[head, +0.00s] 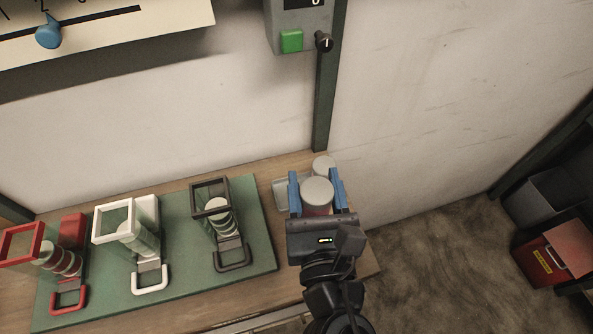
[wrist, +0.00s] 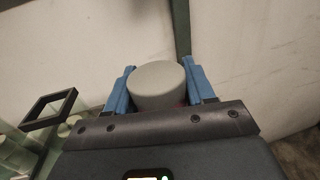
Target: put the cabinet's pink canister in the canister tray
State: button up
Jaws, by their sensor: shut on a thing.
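A canister with a pale grey lid (head: 317,190) and a pinkish-red body stands between the blue fingers of my gripper (head: 316,182), which is shut on it. The wrist view shows mostly its lid (wrist: 157,84), with a sliver of red at its right side; the fingers (wrist: 158,72) flank it. A pale grey tray (head: 280,196) lies at the right end of the wooden table, partly hidden behind my gripper and the canister. A second pale-lidded canister (head: 322,164) shows just behind the held one. I cannot tell whether the held canister touches the tray.
A green mat (head: 262,240) on the table (head: 180,187) bears red, white and black framed devices with stacked discs. A wall and dark post rise behind the tray. A dark shelf at the right holds a grey bin (head: 535,200) and a red box (head: 540,265). Floor lies between.

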jog(key=shift+w+a+f+b, duration=0.4)
jog(key=shift+w+a+f, duration=0.25)
jog(key=shift+w+f, duration=1.05)
jog(key=shift+w+a+f+b, duration=0.4)
jog(key=shift+w+a+f, duration=0.3)
jog(key=shift+w+f, duration=1)
jog(key=shift+w+a+f+b, duration=0.4)
jog(key=shift+w+a+f, duration=0.25)
jog(key=shift+w+f, duration=1.05)
jog(key=shift+s+f, duration=0.1)
jog(key=shift+f, duration=0.1)
jog(key=shift+f, duration=0.1)
jog(key=o, duration=0.8)
jog(key=s, duration=0.8)
jog(key=s+d+b, duration=0.1)
jog(key=s, duration=0.3)
jog(key=shift+r, duration=0.2)
